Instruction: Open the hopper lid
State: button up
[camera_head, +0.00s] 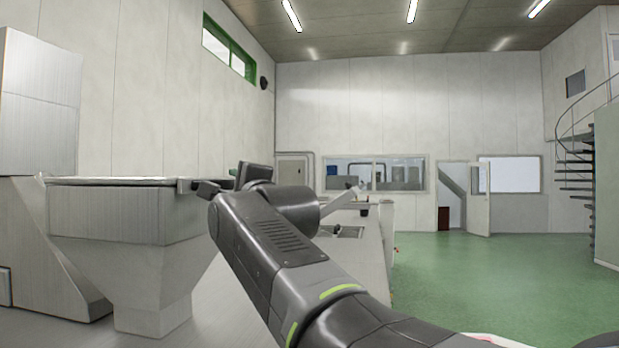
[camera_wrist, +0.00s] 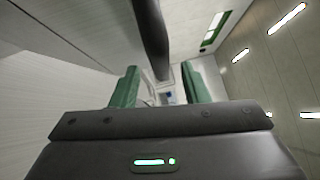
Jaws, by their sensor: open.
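The grey metal hopper (camera_head: 120,225) stands at the left in the head view. Its lid (camera_head: 110,181) lies flat across the top, seen nearly edge-on, and looks closed. A dark handle-like piece (camera_head: 207,188) sticks out at the lid's right front corner. My gripper (camera_wrist: 162,84) is open, with its two green fingers apart in the wrist view. A dark round bar (camera_wrist: 152,38), apparently the handle, runs down between the fingers; I cannot tell whether either finger touches it. In the head view my arm partly hides the gripper beside the lid's right edge.
A long grey counter (camera_head: 362,255) with a sink-like inset runs behind my arm. A tall grey cabinet-like block (camera_head: 38,105) stands left of the hopper. Green floor (camera_head: 480,275) is clear at the right, with a spiral stair (camera_head: 578,165) beyond.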

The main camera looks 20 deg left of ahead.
aim_at(231, 186)
jog(key=shift+p+x, duration=0.6)
jog(key=shift+x, duration=1.55)
jog(key=shift+d, duration=0.1)
grip_shut()
